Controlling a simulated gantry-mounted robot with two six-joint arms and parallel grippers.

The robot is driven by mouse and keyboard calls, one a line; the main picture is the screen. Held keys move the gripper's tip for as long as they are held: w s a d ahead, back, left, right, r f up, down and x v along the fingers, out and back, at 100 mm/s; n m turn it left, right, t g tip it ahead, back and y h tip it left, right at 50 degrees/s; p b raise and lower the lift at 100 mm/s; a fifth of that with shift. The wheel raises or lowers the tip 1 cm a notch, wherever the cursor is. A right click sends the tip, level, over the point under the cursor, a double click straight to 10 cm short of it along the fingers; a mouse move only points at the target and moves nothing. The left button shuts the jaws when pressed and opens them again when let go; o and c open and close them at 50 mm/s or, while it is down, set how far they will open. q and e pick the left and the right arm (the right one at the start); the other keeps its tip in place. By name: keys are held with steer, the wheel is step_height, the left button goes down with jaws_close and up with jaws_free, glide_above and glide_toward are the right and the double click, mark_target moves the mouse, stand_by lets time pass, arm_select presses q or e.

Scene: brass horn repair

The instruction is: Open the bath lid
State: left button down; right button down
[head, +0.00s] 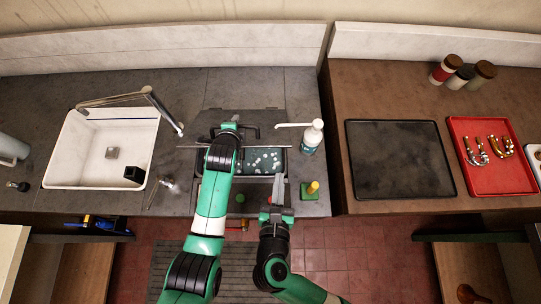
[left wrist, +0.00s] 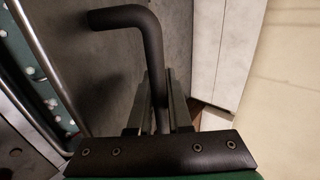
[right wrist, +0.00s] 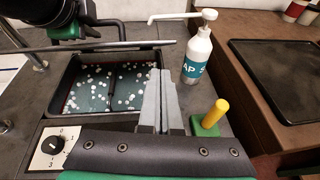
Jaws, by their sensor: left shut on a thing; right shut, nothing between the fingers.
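The bath (head: 262,160) is a dark rectangular basin set in the counter, with white bubbles or pellets over its dark green inside. It also shows in the right wrist view (right wrist: 105,88). The lid (right wrist: 60,47) shows nearly edge-on as a thin grey strip at the bath's back, raised so the inside is visible. My left gripper (head: 235,120) is shut on the lid's black bent handle (left wrist: 150,45), seen close in the left wrist view. My left arm hides part of the lid and bath. My right gripper (head: 278,188) is shut and empty over the bath's front right.
A white soap pump bottle (head: 311,138) stands right of the bath. A green block with a yellow peg (head: 311,189) is near the right gripper. A control dial (right wrist: 56,145) is at the front left. A white sink (head: 105,145) lies left; a black tray (head: 400,158) lies right.

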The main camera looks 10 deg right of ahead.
arm_select(q)
steer(key=shift+f, duration=0.1)
arm_select(e)
steer(key=s+a+f+n+y, duration=0.1)
steer(key=s+a+f+n, duration=0.1)
steer(key=s+a, duration=0.1)
steer(key=w+d, duration=0.2)
steer(key=w, duration=0.9)
steer(key=shift+w+f, duration=0.15)
steer(key=shift+f, duration=0.05)
